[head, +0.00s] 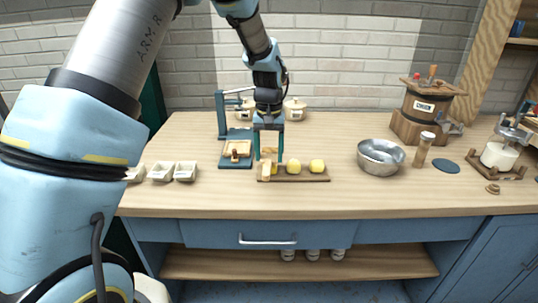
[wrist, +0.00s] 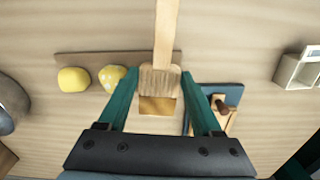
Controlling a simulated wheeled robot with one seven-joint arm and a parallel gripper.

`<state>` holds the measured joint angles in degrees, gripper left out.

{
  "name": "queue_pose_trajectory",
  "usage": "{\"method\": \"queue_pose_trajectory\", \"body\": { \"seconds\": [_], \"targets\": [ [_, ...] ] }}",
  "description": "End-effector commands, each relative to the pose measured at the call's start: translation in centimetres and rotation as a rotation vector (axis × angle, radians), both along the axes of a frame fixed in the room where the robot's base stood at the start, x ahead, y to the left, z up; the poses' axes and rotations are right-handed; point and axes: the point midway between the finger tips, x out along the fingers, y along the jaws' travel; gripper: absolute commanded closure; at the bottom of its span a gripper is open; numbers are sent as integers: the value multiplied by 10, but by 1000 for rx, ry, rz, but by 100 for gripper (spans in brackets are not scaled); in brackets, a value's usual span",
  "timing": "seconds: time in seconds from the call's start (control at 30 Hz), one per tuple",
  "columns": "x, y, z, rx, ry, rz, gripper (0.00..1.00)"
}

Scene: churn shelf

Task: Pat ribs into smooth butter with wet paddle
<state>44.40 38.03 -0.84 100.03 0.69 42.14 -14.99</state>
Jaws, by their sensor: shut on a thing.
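My gripper (head: 268,152) is shut on a wooden paddle (wrist: 160,80), which sits between the teal fingers, its long pale handle reaching up in the wrist view. In the head view it is over the left end of a brown wooden board (head: 308,178). Two yellow butter lumps, one left (head: 293,166) and one right (head: 317,166), rest on the board to the right of my gripper. In the wrist view the nearer lump (wrist: 111,77) has pale spots and the farther one (wrist: 74,79) looks plain. A yellow-brown patch shows below the paddle head; I cannot tell what it is.
A teal press (head: 236,162) stands left of the board, with several white tubs (head: 185,171) farther left. A steel bowl (head: 380,160), wooden shaker (head: 423,150) and churn (head: 424,108) stand to the right. Lidded pots (head: 295,109) are behind.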

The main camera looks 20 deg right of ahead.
Motion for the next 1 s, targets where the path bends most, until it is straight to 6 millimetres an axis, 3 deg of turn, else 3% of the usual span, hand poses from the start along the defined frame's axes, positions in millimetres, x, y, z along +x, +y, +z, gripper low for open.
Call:
{"method": "queue_pose_trajectory", "body": {
  "seconds": [0.53, 1.0],
  "targets": [
    [0, -1, 46, -2, -1, 0, 89],
    [0, 0, 48, -2, -1, 0, 89]
  ]
}}
